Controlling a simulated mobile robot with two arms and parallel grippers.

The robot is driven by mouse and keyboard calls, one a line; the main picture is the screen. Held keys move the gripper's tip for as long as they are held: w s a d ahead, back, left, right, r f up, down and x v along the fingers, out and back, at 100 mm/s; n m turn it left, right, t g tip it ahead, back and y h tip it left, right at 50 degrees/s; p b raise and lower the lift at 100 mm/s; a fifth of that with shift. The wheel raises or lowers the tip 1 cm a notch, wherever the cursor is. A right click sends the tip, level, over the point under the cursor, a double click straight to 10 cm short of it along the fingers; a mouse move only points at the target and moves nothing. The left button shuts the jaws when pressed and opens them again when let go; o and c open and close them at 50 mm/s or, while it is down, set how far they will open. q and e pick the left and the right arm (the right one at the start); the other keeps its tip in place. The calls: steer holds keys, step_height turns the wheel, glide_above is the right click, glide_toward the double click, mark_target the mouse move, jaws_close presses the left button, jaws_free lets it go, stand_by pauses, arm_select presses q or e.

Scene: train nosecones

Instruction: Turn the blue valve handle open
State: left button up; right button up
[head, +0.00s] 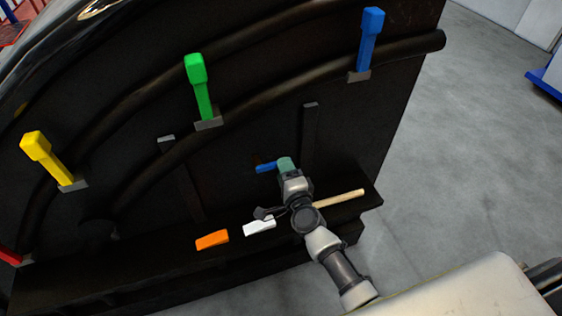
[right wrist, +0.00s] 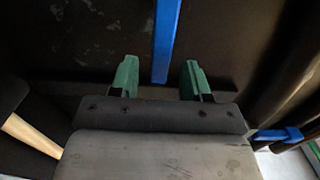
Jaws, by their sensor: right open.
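A blue lever (head: 370,40) stands upright on a grey bracket at the upper right of the black panel, well above my right gripper. A smaller blue bar (head: 266,167) shows low on the panel, close beside the green fingers of my right gripper (head: 286,164). In the right wrist view a blue bar (right wrist: 167,40) stands between and beyond the two parted green fingertips of my open gripper (right wrist: 160,80). No finger visibly touches it. I cannot tell for certain which blue part is the valve handle. My left gripper is not in view.
Green (head: 200,85), yellow (head: 50,160) and red (head: 9,257) levers line the curved pipes. On the ledge below lie an orange block (head: 212,240), a white block (head: 259,227) and a wooden stick (head: 340,199). Open grey floor (head: 460,150) is at right.

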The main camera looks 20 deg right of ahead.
steer(key=shift+w, duration=1.55)
steer(key=shift+c, duration=0.2)
jaws_close()
